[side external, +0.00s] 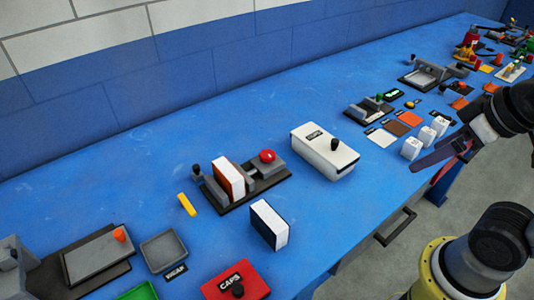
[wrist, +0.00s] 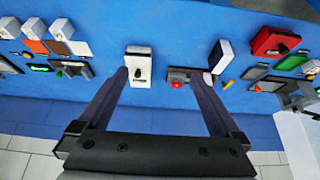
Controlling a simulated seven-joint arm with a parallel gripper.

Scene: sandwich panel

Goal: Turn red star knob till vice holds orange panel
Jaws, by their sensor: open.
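The grey vice (side external: 220,197) stands on a dark base on the blue bench, left of centre in the side view. The red knob (side external: 267,155) is at its right end. The orange panel (side external: 234,169), with a white layer, stands upright between the vice's jaws; whether they grip it I cannot tell. My gripper (side external: 428,172) is open and empty, at the bench's front edge, well to the right of the vice. In the wrist view my gripper (wrist: 160,76) has its fingers spread, with the red knob (wrist: 177,85) showing left of the right finger, which partly hides the vice.
A white lidded box (side external: 322,158) with a black knob stands right of the vice. A white and black block (side external: 268,226) stands in front of it. A yellow piece (side external: 187,205) lies left. A red CAPS box (side external: 236,283) and grey tray (side external: 164,249) are at lower left.

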